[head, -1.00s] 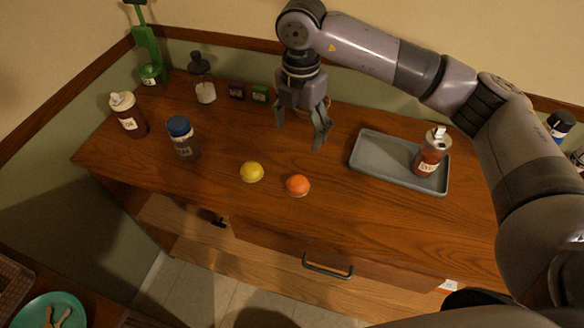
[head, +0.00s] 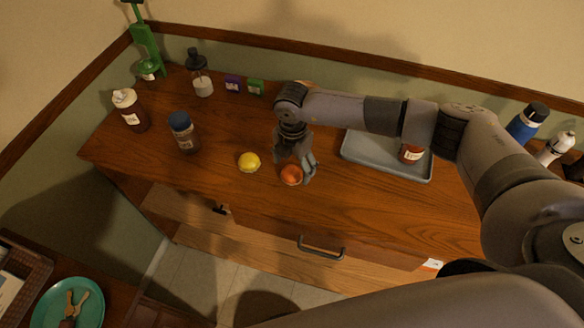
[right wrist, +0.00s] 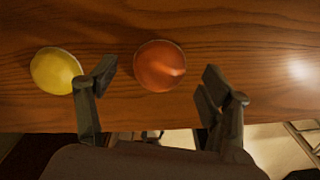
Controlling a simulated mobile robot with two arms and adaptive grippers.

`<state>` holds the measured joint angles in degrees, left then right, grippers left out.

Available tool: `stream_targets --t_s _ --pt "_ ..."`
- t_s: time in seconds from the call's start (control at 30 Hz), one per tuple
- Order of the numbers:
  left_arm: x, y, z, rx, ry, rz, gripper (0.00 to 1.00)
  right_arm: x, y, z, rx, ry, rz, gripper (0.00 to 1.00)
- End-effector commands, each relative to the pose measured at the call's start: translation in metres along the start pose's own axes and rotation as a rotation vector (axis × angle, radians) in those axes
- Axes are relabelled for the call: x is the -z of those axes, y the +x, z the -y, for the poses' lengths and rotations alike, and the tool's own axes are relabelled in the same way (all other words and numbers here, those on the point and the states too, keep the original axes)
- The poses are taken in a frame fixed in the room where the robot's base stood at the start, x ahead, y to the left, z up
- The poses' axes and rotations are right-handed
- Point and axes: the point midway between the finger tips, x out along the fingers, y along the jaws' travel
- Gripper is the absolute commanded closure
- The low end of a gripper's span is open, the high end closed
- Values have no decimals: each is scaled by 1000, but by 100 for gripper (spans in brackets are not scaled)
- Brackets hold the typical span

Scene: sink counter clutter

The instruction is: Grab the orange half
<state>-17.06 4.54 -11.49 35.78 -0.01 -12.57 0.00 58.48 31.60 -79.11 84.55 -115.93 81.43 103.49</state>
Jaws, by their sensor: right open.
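The orange half (head: 291,175) sits on the wooden counter, right of the yellow lemon half (head: 249,162). My right gripper (head: 294,173) is open just above and around the orange half in the head view, partly covering it. In the right wrist view the orange half (right wrist: 160,66) lies between and a little beyond the two open fingers (right wrist: 160,85). The lemon half (right wrist: 56,70) lies outside the left finger there, close to its tip in the picture. I cannot tell whether a finger touches the orange half. My left gripper is not in view.
A blue-capped jar (head: 184,133) and a white-topped bottle (head: 130,110) stand at left. The counter's front edge, with a drawer handle (head: 321,248), is near.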

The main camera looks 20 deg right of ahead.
Motion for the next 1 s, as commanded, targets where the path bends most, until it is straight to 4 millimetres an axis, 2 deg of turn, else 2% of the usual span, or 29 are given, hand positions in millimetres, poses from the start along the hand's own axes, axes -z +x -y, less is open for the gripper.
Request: stream_targets --t_s 0.13,0.37,0.67,1.0 --pt "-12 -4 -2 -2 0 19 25 0 11 0 0 1 1 27" --pt "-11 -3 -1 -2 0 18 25 0 12 0 -1 0 1 28" --pt "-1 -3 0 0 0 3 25 0 12 0 -1 0 1 48" --pt "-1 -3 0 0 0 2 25 0 12 0 -1 0 0 71"
